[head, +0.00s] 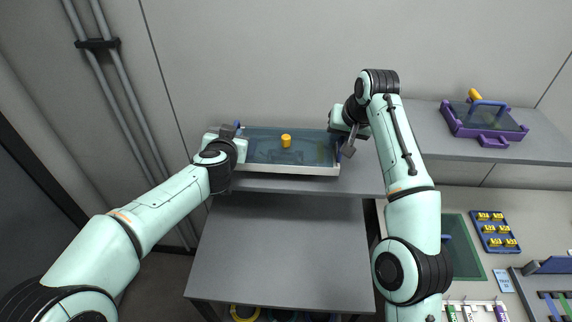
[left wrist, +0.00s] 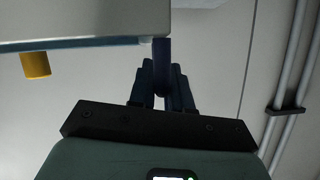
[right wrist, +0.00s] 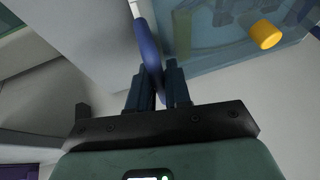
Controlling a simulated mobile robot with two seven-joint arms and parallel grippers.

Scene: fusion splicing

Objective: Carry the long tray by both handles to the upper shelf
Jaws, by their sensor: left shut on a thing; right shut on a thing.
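The long tray (head: 270,168) has a pale rim, a bluish clear cover and a yellow knob (head: 286,140). In the head view it is at the upper grey shelf (head: 300,185), close to the back wall; whether it touches the shelf is unclear. My left gripper (head: 238,132) is shut on the blue handle at its left end, which shows between the fingers in the left wrist view (left wrist: 163,65). My right gripper (head: 338,148) is shut on the blue handle at the right end, also seen in the right wrist view (right wrist: 150,50). My arms partly hide both ends.
A purple tray (head: 484,125) with a blue handle and yellow knob stands on the shelf at right. Below it are a blue rack with yellow pieces (head: 495,232), a green mat (head: 462,250) and small tools. The lower grey surface (head: 280,245) is clear.

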